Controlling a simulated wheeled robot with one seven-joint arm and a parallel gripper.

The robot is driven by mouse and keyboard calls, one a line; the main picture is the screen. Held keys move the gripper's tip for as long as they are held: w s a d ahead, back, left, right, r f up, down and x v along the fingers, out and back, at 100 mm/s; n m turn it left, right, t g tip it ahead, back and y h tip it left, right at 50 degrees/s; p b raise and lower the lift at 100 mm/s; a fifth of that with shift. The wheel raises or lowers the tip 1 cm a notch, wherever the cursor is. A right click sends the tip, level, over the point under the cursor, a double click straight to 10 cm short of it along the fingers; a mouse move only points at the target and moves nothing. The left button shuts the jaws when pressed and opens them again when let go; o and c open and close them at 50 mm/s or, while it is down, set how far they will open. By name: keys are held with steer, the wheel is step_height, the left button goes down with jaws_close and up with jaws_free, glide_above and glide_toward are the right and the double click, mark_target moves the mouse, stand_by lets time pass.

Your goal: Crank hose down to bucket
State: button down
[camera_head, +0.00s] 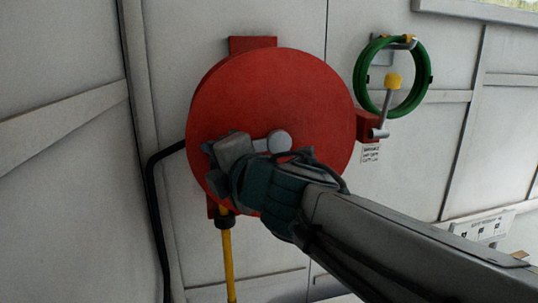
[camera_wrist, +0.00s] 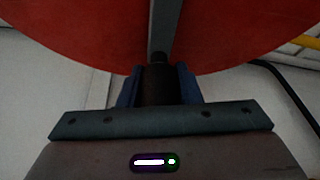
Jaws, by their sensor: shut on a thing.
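A large red hose reel (camera_head: 250,105) hangs on the pale wall. A grey crank arm (camera_head: 268,143) runs from its round hub to the left; in the wrist view the crank arm (camera_wrist: 160,28) comes down from the top. My gripper (camera_wrist: 158,86) is shut on the dark crank handle (camera_wrist: 156,82), one finger on each side. In the head view my gripper (camera_head: 220,152) is over the reel's left half and hides the handle. The yellow hose (camera_head: 229,262) hangs straight down below the reel and leaves the picture. Its lower end is out of view, and I see no bucket.
A green coiled hose (camera_head: 426,78) hangs on the wall at the right. A black cable (camera_head: 155,215) runs down the wall left of the reel. A white panel (camera_head: 484,228) is at lower right.

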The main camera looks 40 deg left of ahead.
steer(key=shift+f, duration=0.1)
steer(key=c, duration=1.1)
jaws_free()
steer(key=shift+o, duration=0.2)
steer(key=shift+s+d+r, duration=0.15)
steer(key=shift+d+r, duration=0.05)
steer(key=shift+d, duration=0.35)
steer(key=p+v, duration=0.2)
steer(key=v, duration=1)
steer(key=shift+d, duration=0.25)
steer(key=shift+s, duration=0.1)
